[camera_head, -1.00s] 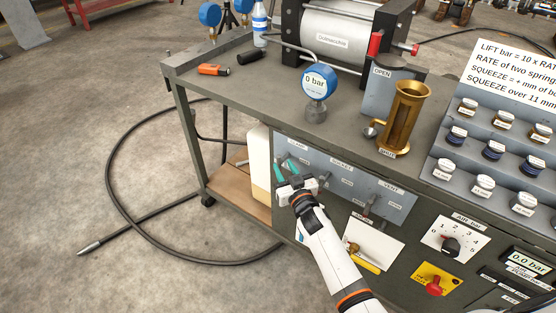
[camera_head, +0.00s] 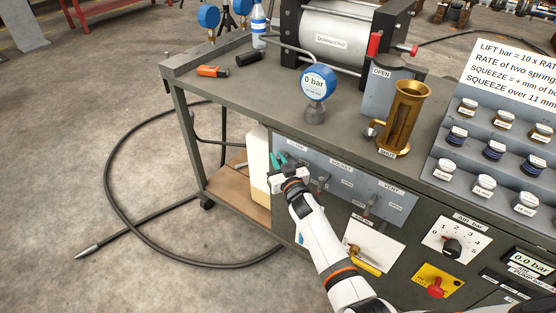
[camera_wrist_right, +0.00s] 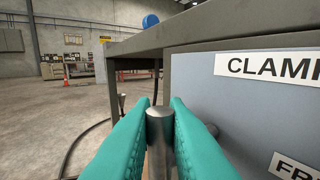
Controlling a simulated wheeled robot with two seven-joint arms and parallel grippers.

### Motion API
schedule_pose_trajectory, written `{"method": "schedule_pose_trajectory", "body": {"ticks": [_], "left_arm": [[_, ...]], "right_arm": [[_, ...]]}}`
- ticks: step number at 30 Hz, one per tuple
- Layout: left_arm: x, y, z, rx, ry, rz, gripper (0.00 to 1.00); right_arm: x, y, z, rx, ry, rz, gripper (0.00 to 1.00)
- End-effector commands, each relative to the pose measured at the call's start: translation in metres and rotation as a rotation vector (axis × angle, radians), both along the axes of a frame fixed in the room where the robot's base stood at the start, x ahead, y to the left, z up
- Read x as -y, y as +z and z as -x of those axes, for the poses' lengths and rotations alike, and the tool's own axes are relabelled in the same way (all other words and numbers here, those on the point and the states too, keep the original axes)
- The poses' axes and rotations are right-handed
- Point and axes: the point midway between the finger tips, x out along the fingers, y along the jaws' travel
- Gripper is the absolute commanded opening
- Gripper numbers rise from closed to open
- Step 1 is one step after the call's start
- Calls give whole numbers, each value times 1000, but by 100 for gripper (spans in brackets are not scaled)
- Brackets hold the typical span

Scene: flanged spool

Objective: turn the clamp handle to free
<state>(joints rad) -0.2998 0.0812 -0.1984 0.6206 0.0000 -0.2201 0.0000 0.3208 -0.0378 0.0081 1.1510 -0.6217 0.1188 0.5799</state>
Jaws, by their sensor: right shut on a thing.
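The clamp handle (camera_wrist_right: 160,128) is a grey metal lever with a rounded end, seen in the right wrist view between the teal fingers of my right gripper (camera_wrist_right: 158,120). The fingers are shut on it, one on each side. In the head view my right gripper (camera_head: 283,164) is at the left end of the grey valve panel (camera_head: 345,172), and it hides most of the handle. The "CLAMP" label (camera_wrist_right: 268,66) is to the upper right in the wrist view, with a partly cut-off "FR..." label (camera_wrist_right: 292,166) below it. My left gripper is not seen.
The panel's socket handle (camera_head: 322,182) and vent handle (camera_head: 370,203) stand to the right of my gripper. The bench (camera_head: 262,110) carries a gauge (camera_head: 316,84) reading 0 bar and a brass cylinder (camera_head: 404,118). A black hose (camera_head: 110,165) lies on the floor at left.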

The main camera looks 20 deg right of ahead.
Motion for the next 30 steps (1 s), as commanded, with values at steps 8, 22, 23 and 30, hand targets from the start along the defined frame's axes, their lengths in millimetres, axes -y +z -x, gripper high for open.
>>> {"method": "schedule_pose_trajectory", "body": {"ticks": [8, 22, 23, 30], "left_arm": [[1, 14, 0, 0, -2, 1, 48], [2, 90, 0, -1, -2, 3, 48], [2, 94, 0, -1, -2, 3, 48], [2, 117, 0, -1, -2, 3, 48]], "right_arm": [[0, 3, 0, -36, 0, 27, 0], [-5, 7, -6, -316, 1, 246, 0], [-5, 7, -7, -337, 1, 262, 0], [-9, 0, -11, -517, 1, 401, 0]]}}
